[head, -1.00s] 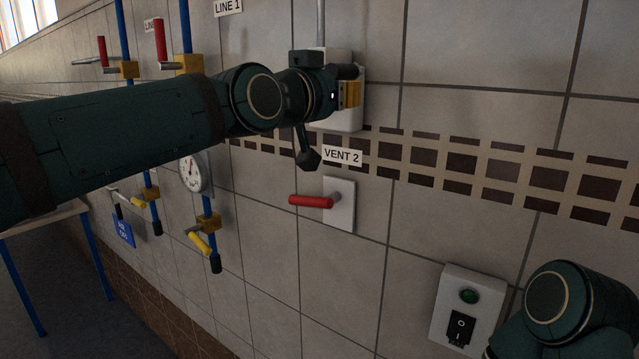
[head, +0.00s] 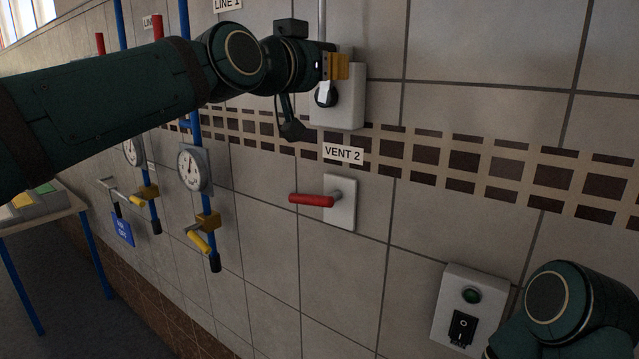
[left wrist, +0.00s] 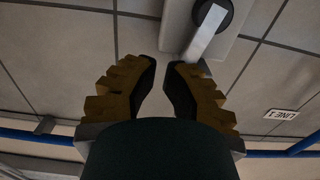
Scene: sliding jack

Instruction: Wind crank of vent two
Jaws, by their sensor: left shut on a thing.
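The vent two crank sits on a white wall box (head: 350,108), just above the VENT 2 label (head: 343,153). Its dark round hub (head: 325,96) and pale metal arm show, with the arm pointing up toward my fingers. My left gripper (head: 337,67), with yellow-brown fingers, is shut on the crank's handle, which the fingers hide. In the left wrist view the crank arm (left wrist: 206,32) runs from the hub down to the fingertips (left wrist: 165,70). My right gripper is out of view; only part of my right arm shows at lower right.
A red lever (head: 312,200) on a white plate (head: 342,212) is below the label. A switch box (head: 468,285) is at lower right. Blue pipes with gauges (head: 194,167) and yellow-handled valves (head: 199,240) are at left. A table (head: 40,225) stands at far left.

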